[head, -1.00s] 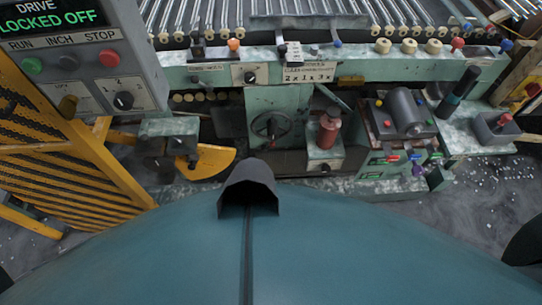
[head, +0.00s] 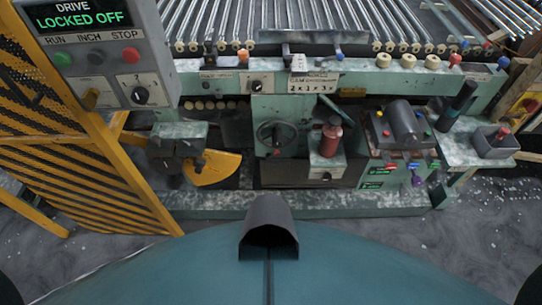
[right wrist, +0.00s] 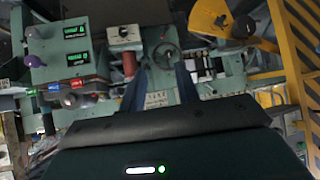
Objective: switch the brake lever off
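A yellow quarter-round plate (head: 213,170) with a dark lever mechanism (head: 178,152) beside it sits low at the bench's left front; I take this as the brake lever. Its exact setting is too small to tell. The plate also shows at the top right of the right wrist view (right wrist: 210,18), where the picture is upside down. My right gripper (right wrist: 160,88) has two dark fingers apart with nothing held between them. It points at the bench, and the plate lies off to one side of it. My left gripper is not in view.
A control box (head: 95,55) reading "DRIVE LOCKED OFF" and a yellow mesh guard (head: 60,150) stand at left. A handwheel (head: 277,133), a red bottle (head: 331,138) and a button panel (head: 400,130) are along the bench. Rollers run behind. Floor in front is clear.

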